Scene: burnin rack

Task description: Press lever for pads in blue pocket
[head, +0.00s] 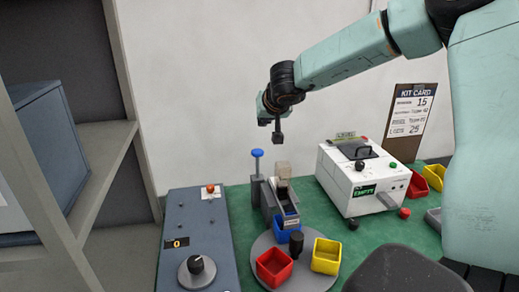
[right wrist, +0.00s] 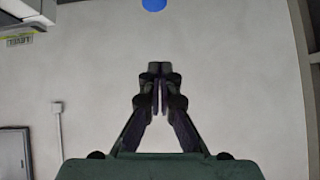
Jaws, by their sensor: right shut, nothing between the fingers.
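The lever with a round blue knob (head: 257,153) stands upright at the side of a grey dispenser (head: 270,200). The blue knob also shows at the top edge of the right wrist view (right wrist: 154,5). The blue pocket (head: 282,235) sits on a grey round turntable (head: 309,283), just below the dispenser's front end and partly hidden. My right gripper (head: 277,139) is shut and empty, pointing down above and slightly right of the knob, apart from it. Its closed fingers show in the right wrist view (right wrist: 158,82). My left gripper is not in view.
Red (head: 275,268) and yellow (head: 326,257) pockets share the turntable around a dark post. A white machine (head: 365,175) reading "EMPTY" stands right. A blue-grey control box (head: 200,240) with dial stands left. A kit card (head: 411,120) stands behind. Shelving is at far left.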

